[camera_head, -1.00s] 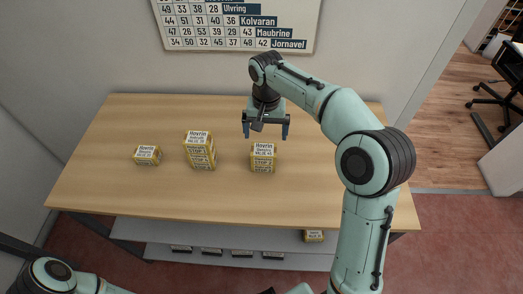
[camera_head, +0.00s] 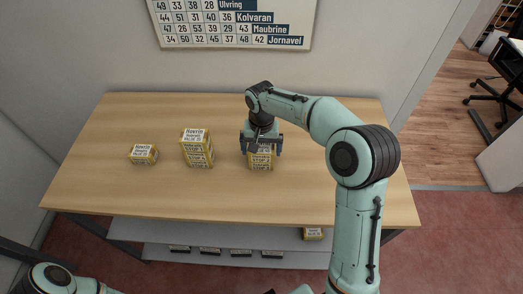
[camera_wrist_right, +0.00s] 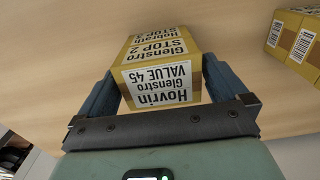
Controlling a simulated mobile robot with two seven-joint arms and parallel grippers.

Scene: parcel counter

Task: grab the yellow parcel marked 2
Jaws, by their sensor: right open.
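The yellow parcel marked STOP 2 (camera_head: 261,163) stands upright at the right of the row on the wooden counter. In the right wrist view the same parcel (camera_wrist_right: 165,83) shows a white label with VALUE 45 on its top and STOP 2 on a side. My right gripper (camera_head: 261,147) is open over its top and hides part of it in the head view. In the right wrist view its two blue-grey fingers lie on either side of the parcel's top; I cannot tell if they touch it.
A tall yellow parcel (camera_head: 197,148) stands left of the marked one, and a small yellow parcel (camera_head: 143,154) is farther left. Another small parcel (camera_head: 313,233) sits on the lower shelf (camera_head: 215,231). The counter (camera_head: 330,190) is clear in front. A wall chart (camera_head: 232,20) hangs behind.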

